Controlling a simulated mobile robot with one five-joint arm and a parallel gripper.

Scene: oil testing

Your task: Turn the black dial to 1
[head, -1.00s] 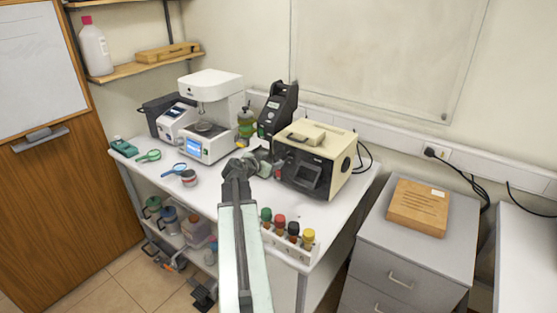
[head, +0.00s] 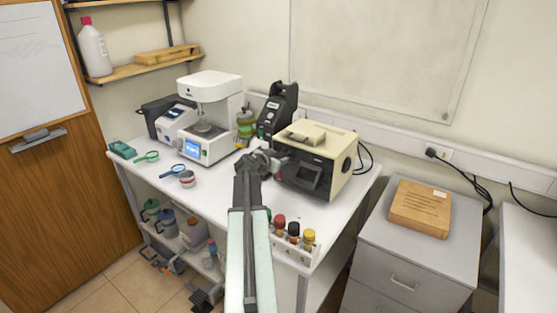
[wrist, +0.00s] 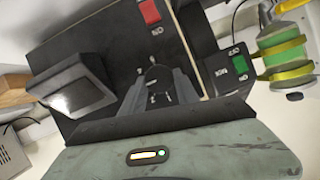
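The beige machine (head: 322,141) with a black front panel stands on the white table in the head view. In the wrist view its panel (wrist: 110,45) fills the middle, with a red switch (wrist: 150,12) and a tilted screen (wrist: 72,88). The black dial (wrist: 157,74) is on this panel, with small white marks around it. My gripper (wrist: 158,88) has dark fingers on either side of the dial; I cannot tell whether they touch it. In the head view my gripper (head: 263,160) is at the machine's left front and hides the dial.
A black device (head: 277,112) stands close left of the machine, with a green switch (wrist: 230,76) in the wrist view. Small capped bottles stand in a rack (head: 290,252) at the table's front right edge.

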